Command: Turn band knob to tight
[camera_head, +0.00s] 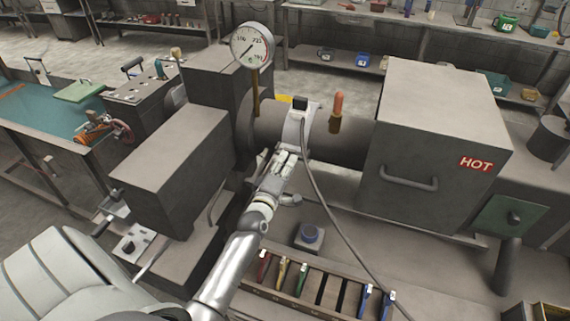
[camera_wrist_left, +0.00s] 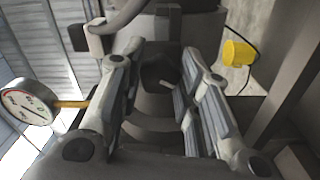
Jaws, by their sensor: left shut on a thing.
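A pale grey band (camera_head: 297,130) wraps the dark horizontal tube (camera_head: 342,142), with a small black box on top and a grey cable hanging from it. My left gripper (camera_head: 283,160) is at the front of the band and hides most of its lower part. In the left wrist view, the two fingers stand on either side of a dark knob (camera_wrist_left: 157,74), and the gripper is shut on it. The knob's pointer and any tight marking cannot be made out. My right gripper is not in view.
A dial gauge (camera_head: 252,45) stands left of the band, and an orange-tipped handle (camera_head: 338,108) rises to its right. A large box marked HOT (camera_head: 432,130) is at the right.

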